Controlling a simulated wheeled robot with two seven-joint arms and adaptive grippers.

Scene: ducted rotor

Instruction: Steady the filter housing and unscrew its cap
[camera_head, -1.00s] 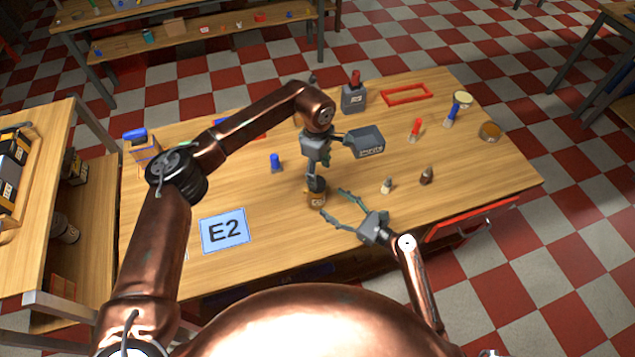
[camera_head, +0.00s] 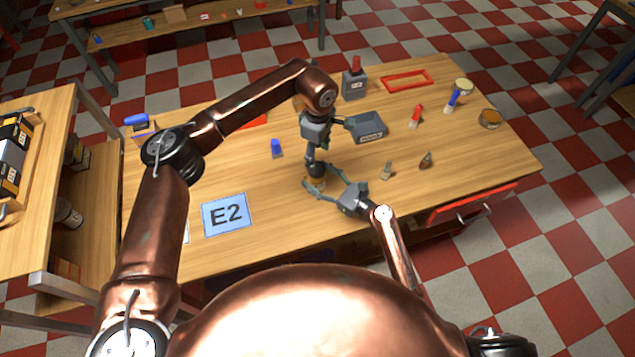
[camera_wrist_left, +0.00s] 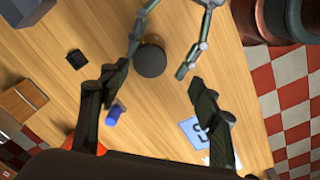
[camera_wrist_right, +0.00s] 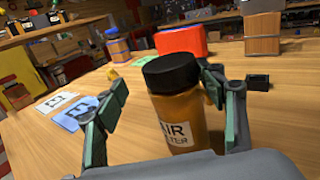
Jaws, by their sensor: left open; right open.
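The filter housing (camera_wrist_right: 182,118) is an amber jar labelled as an air filter, upright on the table, with a black cap (camera_wrist_right: 170,72) on it. In the head view the housing (camera_head: 315,184) is partly hidden by my grippers. My right gripper (camera_wrist_right: 165,88) is open, with the housing between its fingers and closer to the right-hand finger in the right wrist view. My left gripper (camera_head: 313,150) is open and points down from above the housing. In its wrist view the round cap (camera_wrist_left: 150,61) shows below, between the fingers; I cannot tell whether they touch it.
A blue card marked E2 (camera_head: 227,214) and a small blue piece (camera_head: 276,148) lie left of the housing. A grey bin (camera_head: 368,128) stands behind right.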

